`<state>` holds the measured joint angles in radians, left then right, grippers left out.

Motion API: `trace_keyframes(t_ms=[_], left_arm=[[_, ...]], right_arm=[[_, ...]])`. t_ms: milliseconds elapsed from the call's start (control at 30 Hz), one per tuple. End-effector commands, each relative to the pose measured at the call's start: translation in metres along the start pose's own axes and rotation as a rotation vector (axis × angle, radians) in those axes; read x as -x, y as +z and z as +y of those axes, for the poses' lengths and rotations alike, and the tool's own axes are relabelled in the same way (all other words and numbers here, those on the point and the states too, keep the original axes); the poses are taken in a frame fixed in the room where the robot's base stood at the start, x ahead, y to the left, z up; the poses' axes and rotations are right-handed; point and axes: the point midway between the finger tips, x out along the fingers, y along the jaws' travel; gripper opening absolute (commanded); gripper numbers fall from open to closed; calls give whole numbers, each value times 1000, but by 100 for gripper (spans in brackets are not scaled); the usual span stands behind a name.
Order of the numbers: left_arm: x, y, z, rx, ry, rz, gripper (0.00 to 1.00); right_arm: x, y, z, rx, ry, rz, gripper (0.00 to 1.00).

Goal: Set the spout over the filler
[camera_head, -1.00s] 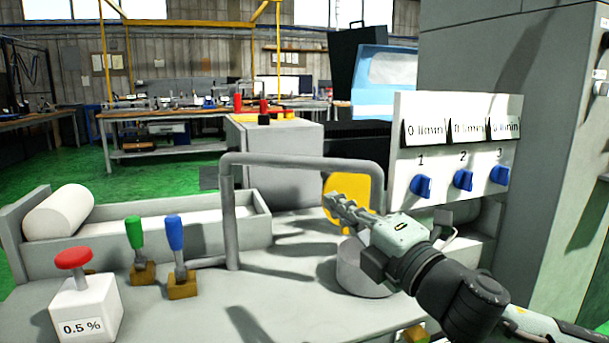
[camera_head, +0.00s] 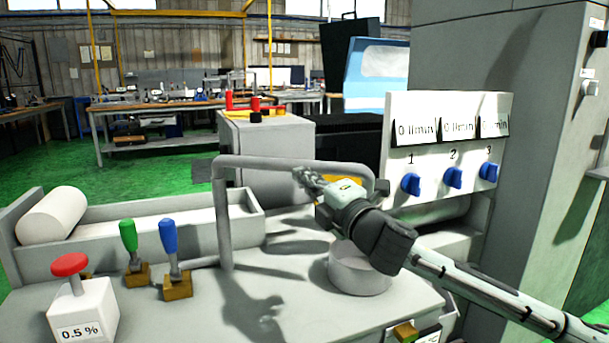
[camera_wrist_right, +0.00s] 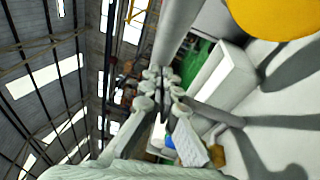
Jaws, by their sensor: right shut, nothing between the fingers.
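The spout (camera_head: 262,161) is a grey bent pipe that rises from the table and runs right as a level bar. Its right end bends down behind my right gripper, so its tip is hidden. A short grey round cylinder (camera_head: 352,276), apparently the filler, stands on the table below that end. My right gripper (camera_head: 305,177) is shut and empty, its fingers pointing left at the bar. In the right wrist view the spout (camera_wrist_right: 178,30) runs close by the shut fingers (camera_wrist_right: 160,75); I cannot tell whether they touch. My left gripper is not in view.
Green (camera_head: 129,237) and blue (camera_head: 169,238) levers and a red-topped button box (camera_head: 85,310) stand at the left. A panel with blue knobs (camera_head: 453,178) stands behind at the right. A yellow disc (camera_wrist_right: 275,12) shows in the right wrist view. The table's front middle is clear.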

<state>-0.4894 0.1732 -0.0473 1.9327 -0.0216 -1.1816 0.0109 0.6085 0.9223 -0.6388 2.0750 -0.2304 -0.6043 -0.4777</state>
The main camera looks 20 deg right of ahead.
Motion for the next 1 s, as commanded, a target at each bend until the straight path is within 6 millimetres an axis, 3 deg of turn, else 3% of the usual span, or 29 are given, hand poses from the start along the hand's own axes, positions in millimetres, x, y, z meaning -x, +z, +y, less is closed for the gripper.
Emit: trace_keyframes(t_ms=[467, 633, 1000], left_arm=[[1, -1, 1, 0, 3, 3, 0], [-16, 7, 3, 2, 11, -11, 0], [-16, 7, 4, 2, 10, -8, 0]], right_arm=[[-7, 9, -1, 0, -1, -1, 0], [-18, 24, -5, 1, -1, -1, 0], [-18, 23, -6, 0, 0, 1, 0]])
